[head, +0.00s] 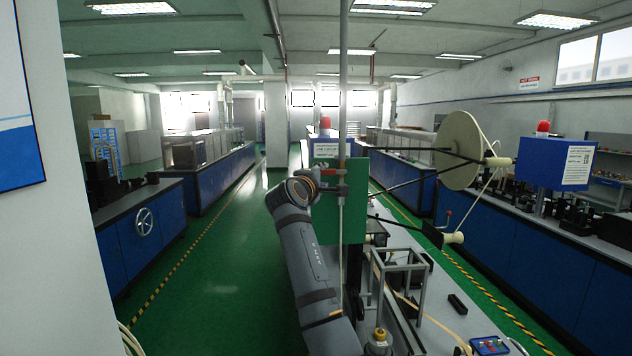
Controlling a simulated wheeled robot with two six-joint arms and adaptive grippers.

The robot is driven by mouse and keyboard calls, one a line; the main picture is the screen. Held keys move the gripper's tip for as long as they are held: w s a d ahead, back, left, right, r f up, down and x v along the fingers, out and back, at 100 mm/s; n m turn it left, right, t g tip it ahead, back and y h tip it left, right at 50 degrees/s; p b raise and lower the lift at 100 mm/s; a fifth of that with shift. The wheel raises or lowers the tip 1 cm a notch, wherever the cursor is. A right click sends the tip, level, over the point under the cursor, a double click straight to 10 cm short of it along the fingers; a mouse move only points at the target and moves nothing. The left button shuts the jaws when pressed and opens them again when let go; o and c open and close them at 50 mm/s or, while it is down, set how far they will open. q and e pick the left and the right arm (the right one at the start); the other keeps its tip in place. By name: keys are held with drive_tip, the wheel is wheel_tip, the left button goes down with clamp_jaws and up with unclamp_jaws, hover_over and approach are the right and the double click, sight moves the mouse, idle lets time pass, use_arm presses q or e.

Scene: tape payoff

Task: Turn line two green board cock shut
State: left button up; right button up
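The cock on the board cannot be picked out clearly; the gripper and wrist cover that area. Whether they touch is not clear. My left gripper is not in view.
A large pale reel (461,150) on black arms and a blue box (553,163) with a red lamp stand right of the board. The grey bench (440,285) carries a metal frame, a black block (457,304) and a button box (489,345). Green floor (235,260) is clear at left.

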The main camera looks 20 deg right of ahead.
drive_tip(key=v, duration=0.5)
drive_tip(key=shift+s+a, duration=0.15)
drive_tip(key=shift+s, duration=0.05)
